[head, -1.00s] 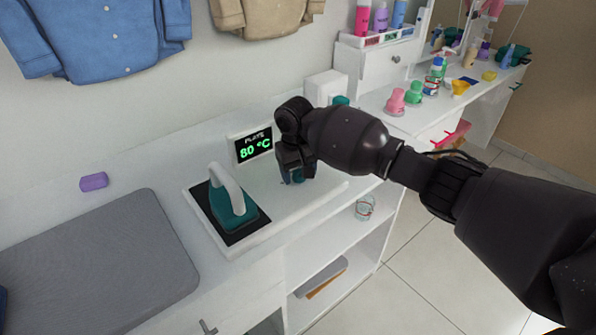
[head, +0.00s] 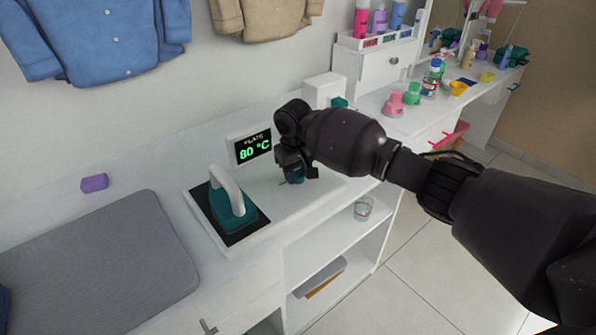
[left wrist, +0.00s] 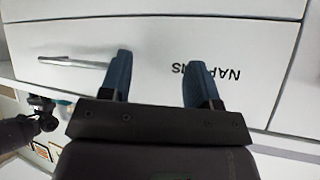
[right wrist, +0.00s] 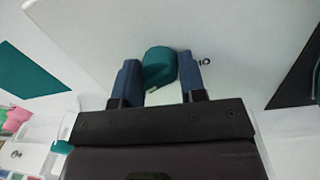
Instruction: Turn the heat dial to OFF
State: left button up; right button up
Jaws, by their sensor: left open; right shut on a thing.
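The teal heat dial (right wrist: 158,66) sits on the white plate base between the fingers of my right gripper (right wrist: 160,82) in the right wrist view. The right gripper is shut on it. In the head view the right gripper (head: 296,178) points down at the base and mostly hides the dial. Part of a dark printed mark shows beside the dial, too cut off to read surely. The plate display (head: 253,148) reads 80 °C in green. My left gripper (left wrist: 157,80) is open and empty in front of a white drawer.
A teal iron (head: 232,206) with a white handle stands on the dark plate left of my right gripper. A grey pad (head: 95,265) and purple block (head: 94,183) lie further left. Bottles and pots stand at the right. The drawer front (left wrist: 150,40) has a handle and upside-down lettering.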

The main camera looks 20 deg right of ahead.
jog(key=n+p, duration=0.1)
jog(key=n, duration=0.2)
jog(key=shift+r+p, duration=0.2)
jog(key=shift+p, duration=0.15)
jog(key=n+p, duration=0.1)
jog(key=n, duration=0.5)
jog(key=shift+f+p, duration=0.1)
jog(key=shift+p, duration=0.25)
jog(key=n, duration=0.2)
jog(key=shift+n, duration=0.3)
jog(key=shift+f+n+y, duration=0.1)
jog(key=shift+n+y, duration=0.2)
jog(key=shift+n, duration=0.6)
jog(key=n, duration=0.2)
jog(key=shift+n, duration=0.4)
jog(key=n, duration=0.2)
jog(key=shift+f+n, duration=0.1)
jog(key=shift+n, duration=0.3)
jog(key=n, duration=0.3)
jog(key=shift+b, duration=0.4)
jog(key=n+b, duration=0.1)
jog(key=n, duration=0.2)
jog(key=shift+n, duration=0.4)
pick_arm(q)
jog(key=shift+r, duration=0.5)
pick_arm(e)
jog(key=shift+n+y, duration=0.3)
jog(key=shift+n, duration=0.1)
pick_arm(q)
jog(key=shift+r, duration=0.15)
